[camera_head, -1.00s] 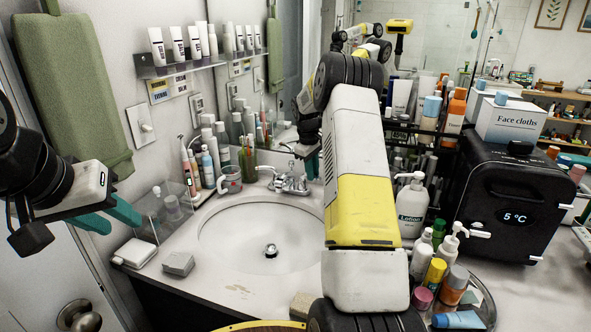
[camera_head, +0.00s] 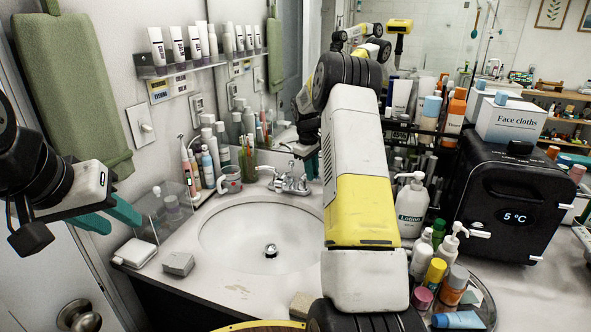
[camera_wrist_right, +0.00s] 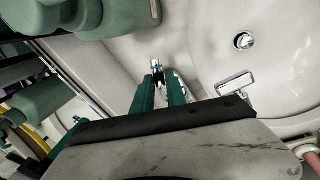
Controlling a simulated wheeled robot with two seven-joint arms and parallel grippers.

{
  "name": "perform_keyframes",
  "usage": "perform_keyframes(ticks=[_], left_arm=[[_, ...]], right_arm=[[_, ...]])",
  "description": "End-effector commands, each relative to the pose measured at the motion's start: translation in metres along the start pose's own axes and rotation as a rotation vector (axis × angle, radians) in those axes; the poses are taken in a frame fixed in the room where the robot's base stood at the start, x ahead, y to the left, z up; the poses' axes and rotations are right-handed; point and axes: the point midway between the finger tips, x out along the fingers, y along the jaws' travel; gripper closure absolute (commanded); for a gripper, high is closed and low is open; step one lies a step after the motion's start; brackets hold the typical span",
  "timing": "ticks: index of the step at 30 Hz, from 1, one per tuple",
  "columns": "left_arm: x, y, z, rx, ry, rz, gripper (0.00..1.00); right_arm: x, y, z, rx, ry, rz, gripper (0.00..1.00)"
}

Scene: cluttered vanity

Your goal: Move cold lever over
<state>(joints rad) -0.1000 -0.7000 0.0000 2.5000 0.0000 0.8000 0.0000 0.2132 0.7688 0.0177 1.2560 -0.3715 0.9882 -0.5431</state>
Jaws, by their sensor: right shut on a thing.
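The chrome faucet (camera_head: 288,183) stands at the back of the sink, with its spout toward the basin. In the right wrist view, the cold lever (camera_wrist_right: 156,65) shows as a small chrome tip with a blue mark, between the teal fingertips of my right gripper (camera_wrist_right: 160,84). The right gripper is shut on it. The faucet spout (camera_wrist_right: 236,84) is to the right of the fingers there. In the head view, my right arm hides most of that gripper, and only a little teal (camera_head: 312,167) shows beside the faucet. My left gripper (camera_head: 120,224) is open and empty at the far left.
The white sink basin (camera_head: 255,240) is empty. A cup (camera_head: 230,180) and several bottles stand left of the faucet. A lotion bottle (camera_head: 411,205), a crowded tray and a black 5 °C box (camera_head: 515,200) stand right of my right arm.

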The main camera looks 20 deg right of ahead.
Motion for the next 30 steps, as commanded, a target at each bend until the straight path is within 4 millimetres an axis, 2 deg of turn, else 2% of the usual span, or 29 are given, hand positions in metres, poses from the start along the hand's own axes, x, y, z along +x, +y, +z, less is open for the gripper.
perform_keyframes(ticks=[8, 21, 30], left_arm=[[0.000, 0.000, 0.000, 0.000, 0.000, 0.000, 0.64], [0.000, 0.000, 0.000, 0.000, 0.000, 0.000, 0.64], [0.000, 0.000, 0.000, 0.000, 0.000, 0.000, 0.64]], right_arm=[[-0.002, -0.008, -0.003, 0.148, -0.026, 0.002, 1.00], [-0.005, -0.022, -0.010, 0.481, -0.088, 0.002, 1.00], [-0.006, -0.027, -0.014, 0.620, -0.113, 0.001, 1.00]])
